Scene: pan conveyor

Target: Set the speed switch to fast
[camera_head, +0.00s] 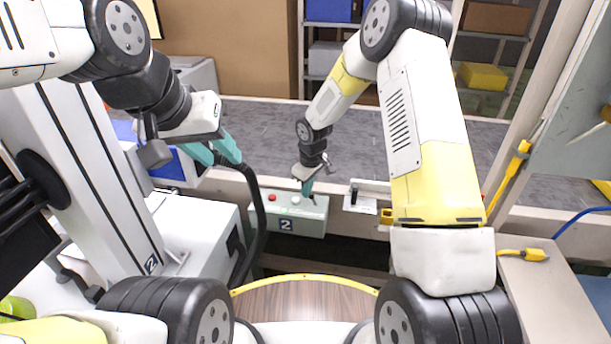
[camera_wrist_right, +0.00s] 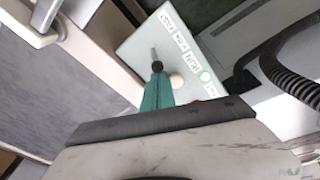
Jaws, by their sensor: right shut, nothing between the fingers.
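The pale green control box (camera_head: 285,226), marked 2, sits below the belt's near edge in the head view. Its top carries a red button (camera_head: 271,197), a white knob (camera_head: 295,200) and a small switch lever (camera_head: 313,198). In the right wrist view the silver switch lever (camera_wrist_right: 153,53) rises from a black base. My right gripper (camera_head: 308,193) is shut and empty, with its teal tips (camera_wrist_right: 158,76) right at the lever's base; contact is unclear. Which speed the lever marks cannot be told. My left gripper (camera_head: 226,158) is open and empty, up at the left.
The grey conveyor belt (camera_head: 270,125) runs behind the box. A white fixture with a black handle (camera_head: 366,197) stands right of the box. A dark hose (camera_head: 256,215) hangs left of it. A round wooden top (camera_head: 300,305) is in front.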

